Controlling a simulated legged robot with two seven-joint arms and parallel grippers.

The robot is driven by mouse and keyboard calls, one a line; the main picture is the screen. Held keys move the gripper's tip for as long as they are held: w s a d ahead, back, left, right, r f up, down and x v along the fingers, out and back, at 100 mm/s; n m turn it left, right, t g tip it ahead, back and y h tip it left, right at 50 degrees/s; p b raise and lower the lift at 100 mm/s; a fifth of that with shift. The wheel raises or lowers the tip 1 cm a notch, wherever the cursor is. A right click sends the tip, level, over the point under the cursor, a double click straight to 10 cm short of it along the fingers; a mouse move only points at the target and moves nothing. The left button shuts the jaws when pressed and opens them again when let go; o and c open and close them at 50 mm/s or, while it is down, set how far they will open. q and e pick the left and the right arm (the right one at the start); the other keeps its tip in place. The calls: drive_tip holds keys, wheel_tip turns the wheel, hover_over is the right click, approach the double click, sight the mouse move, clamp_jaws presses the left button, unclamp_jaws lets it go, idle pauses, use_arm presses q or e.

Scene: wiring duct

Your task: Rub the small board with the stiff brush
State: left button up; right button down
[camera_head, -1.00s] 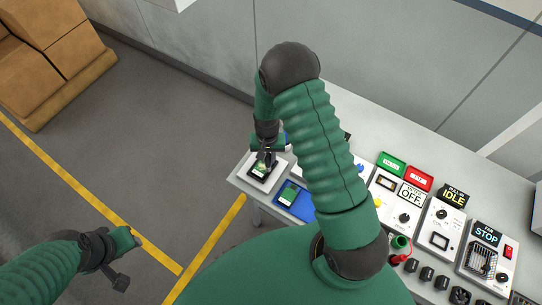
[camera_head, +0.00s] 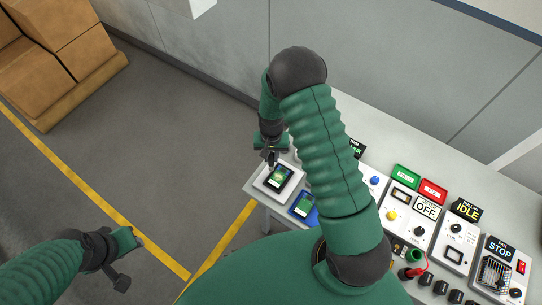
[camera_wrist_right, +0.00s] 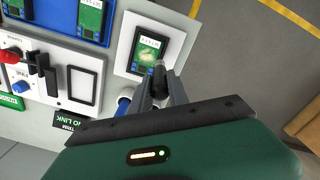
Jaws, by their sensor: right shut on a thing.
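The small board (camera_head: 280,178), green-screened in a dark frame, lies on a white pad (camera_head: 262,184) at the table's left end. It also shows in the right wrist view (camera_wrist_right: 148,50), with a pale smudge on its face. My right gripper (camera_head: 270,160) is over the far edge of the pad. In the right wrist view its fingers (camera_wrist_right: 160,90) are shut on a small dark thing, seemingly the stiff brush (camera_wrist_right: 158,74), whose tip overlaps the board's lower edge. I cannot tell whether it touches. My left gripper (camera_head: 137,241) hangs over the floor at left, its jaw opening unclear.
A blue tray (camera_wrist_right: 62,25) with more boards sits beside the pad. Panels with switches and signs, such as IDLE (camera_head: 466,211) and STOP (camera_head: 498,250), fill the table's right side. Cardboard boxes (camera_head: 60,45) stand on the floor at far left.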

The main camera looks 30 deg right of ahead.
wheel_tip(320, 180, up, 2)
drive_tip(key=shift+s+d+r+p, duration=0.1)
drive_tip(key=shift+d+p, duration=0.05)
drive_tip(key=shift+p, duration=0.35)
drive_tip(key=shift+d+r+p, duration=0.3)
drive_tip(key=shift+r+p, duration=0.45)
drive_tip(key=shift+r, duration=0.4)
drive_tip(key=shift+a, duration=0.35)
drive_tip(key=shift+d, duration=0.1)
